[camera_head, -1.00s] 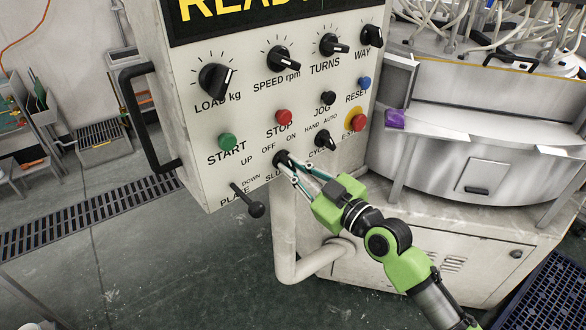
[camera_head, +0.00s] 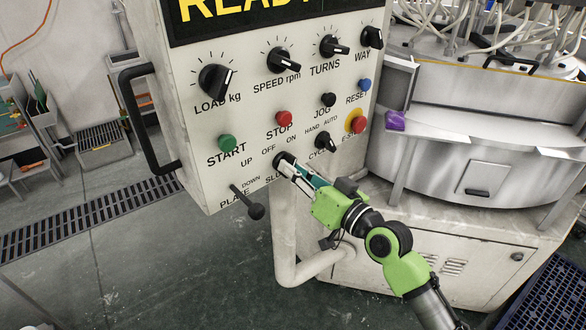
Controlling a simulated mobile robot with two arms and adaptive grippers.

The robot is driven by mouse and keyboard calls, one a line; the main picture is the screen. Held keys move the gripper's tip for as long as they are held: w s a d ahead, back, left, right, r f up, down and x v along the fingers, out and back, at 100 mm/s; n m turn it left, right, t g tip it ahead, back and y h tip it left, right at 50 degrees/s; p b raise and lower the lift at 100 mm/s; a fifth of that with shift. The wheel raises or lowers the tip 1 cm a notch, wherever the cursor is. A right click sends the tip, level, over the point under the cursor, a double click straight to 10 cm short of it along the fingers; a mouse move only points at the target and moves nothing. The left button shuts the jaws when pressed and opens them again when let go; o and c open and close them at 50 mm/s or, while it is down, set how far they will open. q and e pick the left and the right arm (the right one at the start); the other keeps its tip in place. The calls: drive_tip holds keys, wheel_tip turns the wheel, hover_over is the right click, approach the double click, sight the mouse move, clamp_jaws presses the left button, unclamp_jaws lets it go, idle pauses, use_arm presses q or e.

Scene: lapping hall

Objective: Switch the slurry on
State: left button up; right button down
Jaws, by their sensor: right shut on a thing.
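The slurry switch (camera_head: 283,160) is a black rotary knob low on the pale control panel, under the OFF and ON marks. Its label is partly hidden by my gripper. My right gripper (camera_head: 290,169) reaches it from the lower right, its fingers shut on the knob. The fingers cover much of the knob, so which mark it points to cannot be told. My left gripper is not in view.
The control box (camera_head: 230,110) also bears a green START button (camera_head: 227,142), a red STOP button (camera_head: 284,118), a red E-stop (camera_head: 359,124) and a plate lever (camera_head: 248,203). A lapping machine (camera_head: 470,160) stands at the right. A pipe (camera_head: 286,240) runs below the box.

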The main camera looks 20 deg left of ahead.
drive_tip(key=shift+m, duration=0.5)
drive_tip(key=c, duration=2.1)
unclamp_jaws()
drive_tip(key=v, duration=1.2)
